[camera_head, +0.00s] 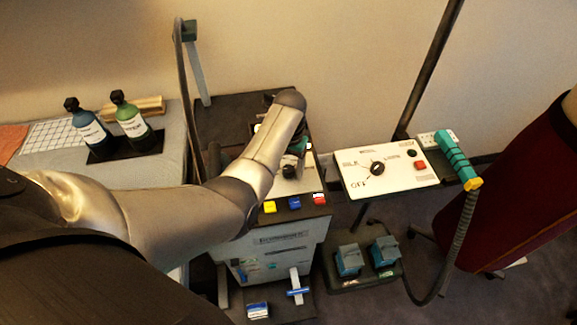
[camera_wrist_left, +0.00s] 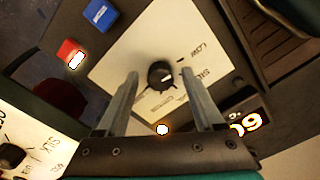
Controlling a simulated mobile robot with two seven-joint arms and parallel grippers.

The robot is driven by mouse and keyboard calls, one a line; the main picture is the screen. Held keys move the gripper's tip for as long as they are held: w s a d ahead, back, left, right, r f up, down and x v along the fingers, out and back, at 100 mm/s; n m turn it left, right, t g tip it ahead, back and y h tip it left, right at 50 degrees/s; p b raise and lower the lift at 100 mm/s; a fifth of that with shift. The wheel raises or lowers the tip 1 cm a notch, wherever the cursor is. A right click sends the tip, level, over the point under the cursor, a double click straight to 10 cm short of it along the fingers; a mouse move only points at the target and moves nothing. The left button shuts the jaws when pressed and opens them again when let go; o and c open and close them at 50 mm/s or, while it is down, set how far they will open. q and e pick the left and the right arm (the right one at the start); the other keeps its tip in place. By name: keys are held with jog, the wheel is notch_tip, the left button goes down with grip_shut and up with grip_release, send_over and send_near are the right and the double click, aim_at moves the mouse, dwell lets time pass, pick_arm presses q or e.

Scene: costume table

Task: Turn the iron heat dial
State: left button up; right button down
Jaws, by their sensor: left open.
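In the left wrist view a black round dial (camera_wrist_left: 161,75) with a white mark sits on a white panel (camera_wrist_left: 120,72) lettered LOW and SILK. My left gripper (camera_wrist_left: 160,79) is open, its two fingers on either side of this dial. I cannot tell whether they touch it. In the head view my forearm covers most of this panel, and the left gripper (camera_head: 291,168) shows only partly beneath it. A second white panel to the right carries another black dial (camera_head: 377,168), with lettering that includes OFF. My right gripper is not in view.
Yellow (camera_head: 269,207), blue (camera_head: 294,203) and red (camera_head: 319,198) buttons line the near edge of the left machine. A teal-handled tool (camera_head: 458,160) is beside the right panel. Two bottles (camera_head: 132,122) stand on the left table. A dark red garment (camera_head: 520,205) is at far right.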

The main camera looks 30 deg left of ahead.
pick_arm(q)
grip_shut()
dwell(0.5)
